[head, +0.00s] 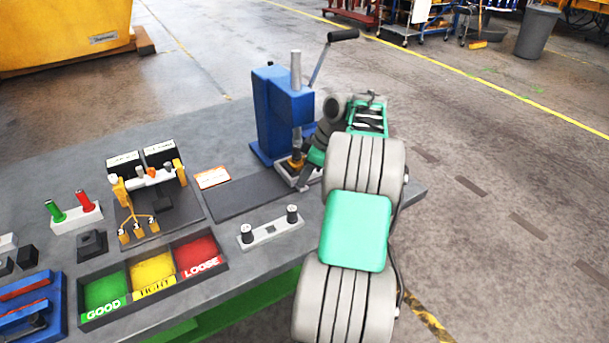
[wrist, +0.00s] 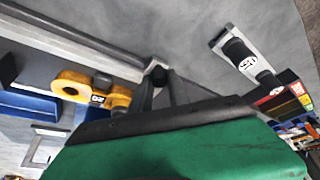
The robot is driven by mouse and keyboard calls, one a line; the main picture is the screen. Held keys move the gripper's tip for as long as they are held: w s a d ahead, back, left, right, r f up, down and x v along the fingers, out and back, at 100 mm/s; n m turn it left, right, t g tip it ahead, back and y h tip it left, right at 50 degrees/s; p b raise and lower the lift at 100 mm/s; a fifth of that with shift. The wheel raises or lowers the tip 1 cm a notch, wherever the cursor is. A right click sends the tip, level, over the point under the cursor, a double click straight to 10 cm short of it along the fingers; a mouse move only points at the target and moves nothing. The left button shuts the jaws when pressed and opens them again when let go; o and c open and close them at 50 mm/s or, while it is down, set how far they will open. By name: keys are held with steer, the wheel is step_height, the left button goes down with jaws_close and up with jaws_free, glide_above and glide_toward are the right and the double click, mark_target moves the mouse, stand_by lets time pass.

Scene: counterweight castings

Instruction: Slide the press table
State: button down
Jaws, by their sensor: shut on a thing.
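The blue press (head: 285,115) stands on the grey bench, with a steel ram and a black-handled lever. The press table (head: 299,176) is at its foot, mostly hidden behind my arm and gripper. A small orange-yellow part (head: 295,162) is under the ram; a yellow ringed part (wrist: 95,95) also shows in the wrist view. My gripper (head: 301,183) reaches down at the front of the press. The exact contact is partly hidden.
A dark flat strip (head: 243,199) lies left of the press. A grey stand with two black pegs (head: 270,232) is in front. A tray marked GOOD, TIGHT and LOOSE (head: 152,311) and a gauge fixture (head: 148,190) are further left. The bench's right edge is close to my arm.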

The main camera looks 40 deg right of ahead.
steer(key=c, duration=1.7)
jaws_free()
steer(key=shift+d, duration=0.2)
steer(key=shift+o, duration=0.8)
steer(key=shift+s+d, duration=0.1)
steer(key=shift+d, duration=0.05)
steer(key=shift+r, duration=0.1)
steer(key=p+v, duration=0.2)
steer(key=v, duration=0.5)
steer(key=shift+s+r, duration=0.2)
steer(key=shift+r, duration=0.1)
